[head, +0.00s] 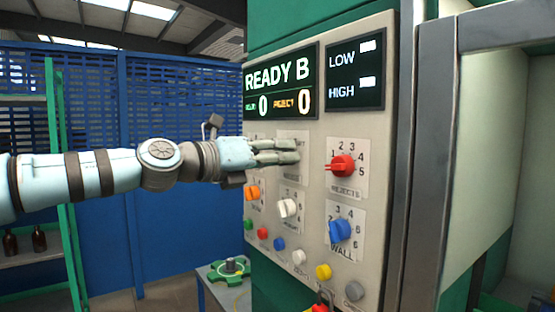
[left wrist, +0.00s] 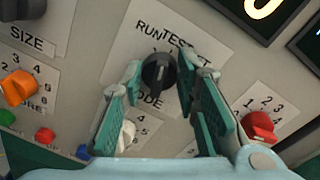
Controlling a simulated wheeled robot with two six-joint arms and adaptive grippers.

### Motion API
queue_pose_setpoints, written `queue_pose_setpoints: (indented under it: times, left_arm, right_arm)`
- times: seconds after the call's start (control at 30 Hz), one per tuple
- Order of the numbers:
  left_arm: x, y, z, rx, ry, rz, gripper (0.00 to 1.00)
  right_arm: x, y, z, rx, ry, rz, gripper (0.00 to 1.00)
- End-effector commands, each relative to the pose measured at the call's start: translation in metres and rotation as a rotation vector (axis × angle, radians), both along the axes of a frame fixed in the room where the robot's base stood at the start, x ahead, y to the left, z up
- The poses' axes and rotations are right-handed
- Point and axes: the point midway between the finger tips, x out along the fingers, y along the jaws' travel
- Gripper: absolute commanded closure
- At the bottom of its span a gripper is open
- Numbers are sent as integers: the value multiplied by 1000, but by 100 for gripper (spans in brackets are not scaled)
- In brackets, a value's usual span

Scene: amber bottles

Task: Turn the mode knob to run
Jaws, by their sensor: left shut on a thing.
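The mode knob (left wrist: 158,74) is black and sits on a white plate (left wrist: 196,38) with RUN at upper left, TEST beside it and a partly covered word at right. The plate's lower label, ending in "ODE", is partly covered by a finger. My left gripper (left wrist: 160,66) is shut on the knob, one teal-padded finger on each side. I cannot tell exactly which mark the knob points at. In the head view my left gripper (head: 296,150) reaches the panel from the left, and its fingers hide the knob. My right gripper is not in view.
The panel (head: 385,70) has a display (head: 281,82) reading READY B. Close by are a red knob (head: 342,165), a white knob (head: 288,208), an orange knob (head: 252,192) and a blue knob (head: 341,231). Several coloured buttons lie below. A grey frame post (head: 432,150) stands right.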

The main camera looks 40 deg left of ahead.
Motion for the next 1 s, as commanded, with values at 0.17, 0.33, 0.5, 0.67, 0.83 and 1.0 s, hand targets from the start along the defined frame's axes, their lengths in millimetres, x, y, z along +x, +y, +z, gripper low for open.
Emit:
queue_pose_setpoints:
  times: [0.17,0.33,0.5,0.67,0.83,1.0]
  left_arm:
    - [0,1,0,-143,40,3,99]
    - [0,2,1,-272,79,3,99]
    - [0,2,1,-376,109,4,99]
    - [0,2,1,-440,128,3,99]
    - [0,2,1,-475,139,3,99]
    - [0,3,1,-484,142,3,99]
  right_arm:
    - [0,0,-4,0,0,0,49]
    - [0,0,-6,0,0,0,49]
    - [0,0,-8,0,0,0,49]
    - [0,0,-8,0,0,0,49]
    - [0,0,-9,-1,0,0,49]
    - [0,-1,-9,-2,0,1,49]
